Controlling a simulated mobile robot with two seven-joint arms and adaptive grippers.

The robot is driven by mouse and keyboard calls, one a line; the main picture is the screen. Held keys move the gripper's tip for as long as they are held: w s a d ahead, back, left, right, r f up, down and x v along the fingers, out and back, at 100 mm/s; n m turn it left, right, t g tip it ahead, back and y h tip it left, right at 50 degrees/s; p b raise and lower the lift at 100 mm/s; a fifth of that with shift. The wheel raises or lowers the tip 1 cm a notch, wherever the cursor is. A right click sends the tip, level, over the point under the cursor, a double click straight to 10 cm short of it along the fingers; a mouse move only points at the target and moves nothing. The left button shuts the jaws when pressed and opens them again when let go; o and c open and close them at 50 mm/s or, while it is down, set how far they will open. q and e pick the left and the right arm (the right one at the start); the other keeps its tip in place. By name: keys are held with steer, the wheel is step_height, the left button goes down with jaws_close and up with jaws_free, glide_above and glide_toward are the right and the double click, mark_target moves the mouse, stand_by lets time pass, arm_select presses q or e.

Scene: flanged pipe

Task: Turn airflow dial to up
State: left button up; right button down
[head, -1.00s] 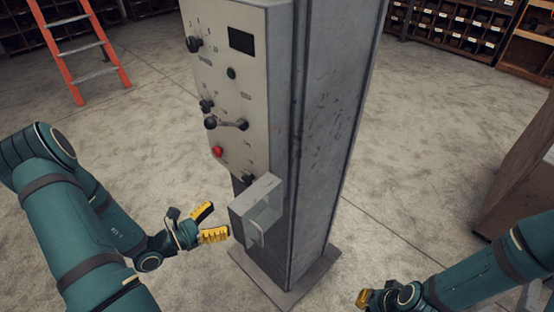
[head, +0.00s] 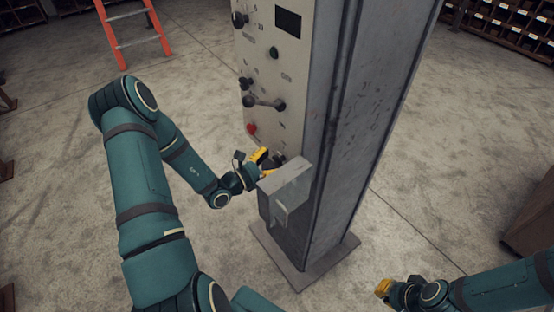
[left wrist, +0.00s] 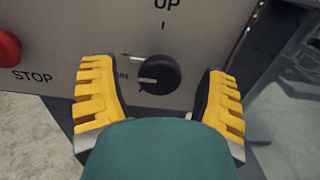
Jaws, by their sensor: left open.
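The airflow dial is a black round knob (left wrist: 160,74) on the grey panel in the left wrist view. Its pale pointer mark faces left, and the label UP with a tick is printed above it. My left gripper (left wrist: 160,98) is open, with one yellow finger on each side of the dial; I cannot tell whether either touches it. In the head view my left gripper (head: 264,163) is at the panel's lower edge and mostly hides the dial. My right gripper (head: 384,288) is at the lower right, away from the panel; its fingers are too small to read.
A red STOP button (left wrist: 8,48) is left of the dial. A grey box-shaped bracket (head: 287,190) juts from the column (head: 350,130) just right of my left gripper. A lever handle (head: 264,103) is above on the panel. An orange ladder (head: 163,27) stands behind; the floor around is open.

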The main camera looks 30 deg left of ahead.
arm_select(q)
steer(key=shift+w+d, duration=0.3)
steer(key=shift+w, duration=0.25)
steer(key=c, duration=1.2)
